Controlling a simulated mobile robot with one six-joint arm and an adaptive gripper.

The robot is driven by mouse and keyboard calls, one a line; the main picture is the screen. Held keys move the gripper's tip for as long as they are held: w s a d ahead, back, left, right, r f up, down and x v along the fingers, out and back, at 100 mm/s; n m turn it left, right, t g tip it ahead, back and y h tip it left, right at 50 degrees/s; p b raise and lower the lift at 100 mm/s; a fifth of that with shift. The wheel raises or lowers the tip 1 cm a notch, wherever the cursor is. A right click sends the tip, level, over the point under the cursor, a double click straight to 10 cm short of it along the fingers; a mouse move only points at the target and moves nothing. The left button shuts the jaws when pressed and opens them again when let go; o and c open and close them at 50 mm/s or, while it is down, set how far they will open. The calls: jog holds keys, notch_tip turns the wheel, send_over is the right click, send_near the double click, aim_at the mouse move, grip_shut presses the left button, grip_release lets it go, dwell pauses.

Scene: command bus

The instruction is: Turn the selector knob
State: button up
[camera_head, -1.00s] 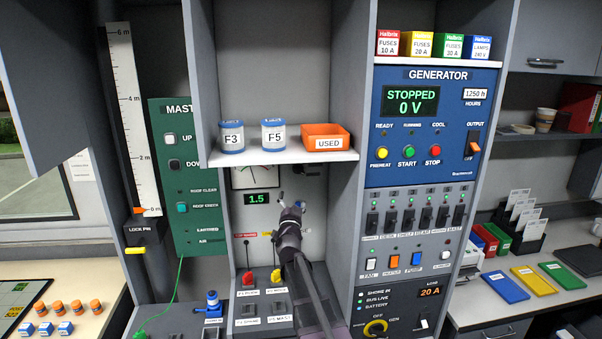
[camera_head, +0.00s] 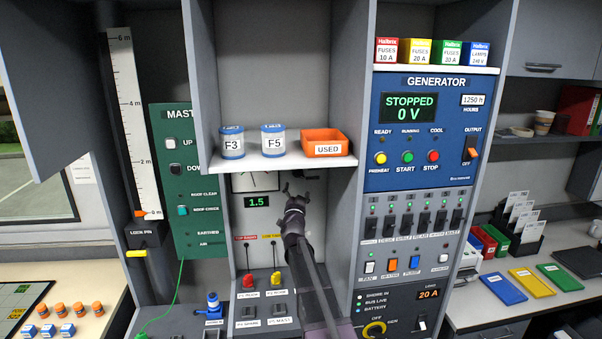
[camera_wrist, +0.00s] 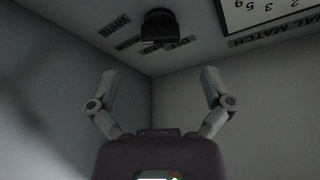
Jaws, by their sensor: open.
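In the wrist view a dark knob (camera_wrist: 158,28) projects from a grey panel, with small labels around it that read upside down. It lies beyond my gripper (camera_wrist: 159,78), between the lines of the two fingers. The fingers are spread, with nothing between them, and apart from the knob. In the head view my gripper (camera_head: 297,195) is in the middle bay below the shelf; I cannot make out this knob there. A yellow rotary knob (camera_head: 374,329) with OFF and GEN marks sits low on the generator cabinet, partly cut off by the frame's bottom edge.
A shelf (camera_head: 240,162) with two jars and an orange USED bin (camera_head: 325,143) hangs just above my gripper. A gauge and a 1.5 display (camera_head: 257,202) are to its left. Red and yellow plugs (camera_head: 249,280) stand below. The generator panel (camera_head: 430,176) is to the right.

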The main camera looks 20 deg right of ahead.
aim_at(298, 176)
jog(key=p+x, duration=0.2)
jog(key=x, duration=0.6)
jog(key=shift+a, duration=0.1)
